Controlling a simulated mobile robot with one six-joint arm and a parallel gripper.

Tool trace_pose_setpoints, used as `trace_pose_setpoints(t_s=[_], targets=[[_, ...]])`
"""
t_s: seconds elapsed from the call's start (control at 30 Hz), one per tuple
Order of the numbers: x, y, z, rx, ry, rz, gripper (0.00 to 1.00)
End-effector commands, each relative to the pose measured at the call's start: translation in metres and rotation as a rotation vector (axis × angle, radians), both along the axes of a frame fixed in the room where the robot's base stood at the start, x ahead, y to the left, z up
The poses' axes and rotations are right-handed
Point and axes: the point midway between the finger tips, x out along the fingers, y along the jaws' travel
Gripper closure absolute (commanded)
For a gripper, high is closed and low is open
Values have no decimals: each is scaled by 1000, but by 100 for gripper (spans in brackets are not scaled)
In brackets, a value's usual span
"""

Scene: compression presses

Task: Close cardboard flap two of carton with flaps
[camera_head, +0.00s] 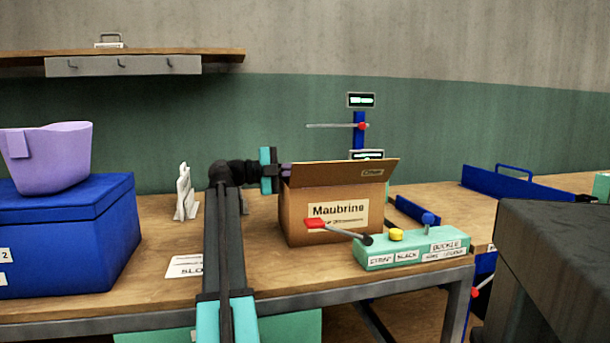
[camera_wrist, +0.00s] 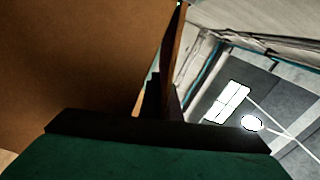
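The brown carton (camera_head: 290,222), labelled "Maubrine", stands on the wooden bench. A cardboard flap (camera_head: 335,174) with a small label rises along its front top edge, leaning outward; the other flaps are hidden behind it. My gripper (camera_head: 286,170) is at the carton's upper left corner, beside the flap's left end, its fingertips partly hidden. In the wrist view, a broad brown cardboard face (camera_wrist: 75,50) fills the left. A narrow cardboard panel (camera_wrist: 177,50) stands edge-on just beyond a dark finger. Contact and finger gap cannot be told.
A teal control box (camera_head: 415,248) with a red-handled lever (camera_head: 335,230) and knobs sits right of the carton in front. A blue post (camera_head: 359,130) with displays stands behind. A blue chest (camera_head: 70,225) with a purple bin (camera_head: 50,160) is at left. A white rack (camera_head: 185,193) stands behind my arm.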

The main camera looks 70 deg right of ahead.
Motion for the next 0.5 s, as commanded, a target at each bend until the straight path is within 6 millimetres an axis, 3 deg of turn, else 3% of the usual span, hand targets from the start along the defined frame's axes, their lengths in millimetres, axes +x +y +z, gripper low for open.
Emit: trace_pose_setpoints(t_s=[0.43, 0.5], targets=[[8, 2, 0, -7, -4, 8, 100], [8, 2, 0, -7, -4, 9, 87]])
